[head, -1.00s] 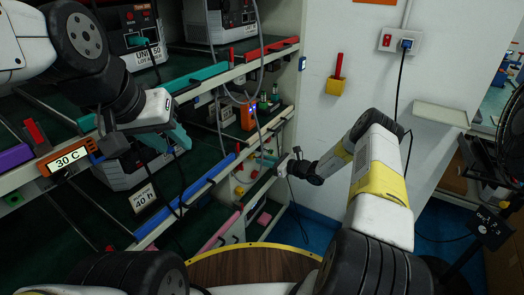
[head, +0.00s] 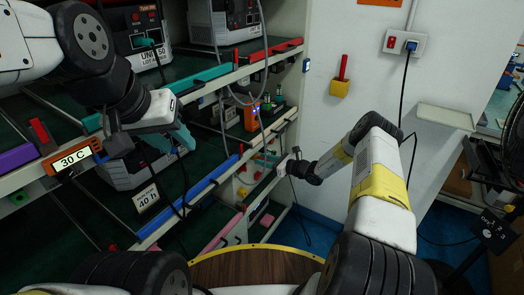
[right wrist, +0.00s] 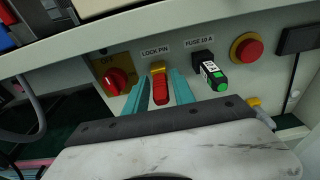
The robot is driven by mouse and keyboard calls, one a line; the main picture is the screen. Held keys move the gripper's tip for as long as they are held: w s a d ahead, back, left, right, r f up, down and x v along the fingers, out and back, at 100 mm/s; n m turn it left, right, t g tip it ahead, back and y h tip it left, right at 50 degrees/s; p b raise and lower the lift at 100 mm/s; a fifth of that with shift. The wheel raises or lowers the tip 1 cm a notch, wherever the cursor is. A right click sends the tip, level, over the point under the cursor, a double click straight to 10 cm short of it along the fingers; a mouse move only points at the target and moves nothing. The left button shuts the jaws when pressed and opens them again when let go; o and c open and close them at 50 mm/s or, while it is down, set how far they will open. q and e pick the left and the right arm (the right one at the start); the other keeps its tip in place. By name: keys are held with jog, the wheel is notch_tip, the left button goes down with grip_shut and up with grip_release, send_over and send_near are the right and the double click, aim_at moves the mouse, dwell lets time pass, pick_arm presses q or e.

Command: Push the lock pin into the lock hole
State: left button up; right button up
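The lock pin (right wrist: 160,88) is red with a yellow part behind it, under the LOCK PIN label on a pale panel in the right wrist view. My right gripper (right wrist: 160,84) has its two teal fingers on either side of the pin, apart from each other with narrow gaps beside the pin. The lock hole is not visible. In the head view my right gripper (head: 277,168) is at the panel at the end of the rack, its fingers small there. My left gripper (head: 177,138) hangs before the middle shelf; its finger gap is unclear.
Beside the pin are a red rotary knob (right wrist: 117,82) to the left, a black and green fuse (right wrist: 214,76) and a red button (right wrist: 248,48) to the right. Rack shelves with units fill the left. A wall socket (head: 405,43) has a cable hanging down.

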jog(key=shift+o, duration=0.6)
jog(key=v, duration=0.7)
jog(key=shift+s+d, duration=0.2)
jog(key=shift+d, duration=0.15)
jog(key=shift+r, duration=0.1)
dwell(0.3)
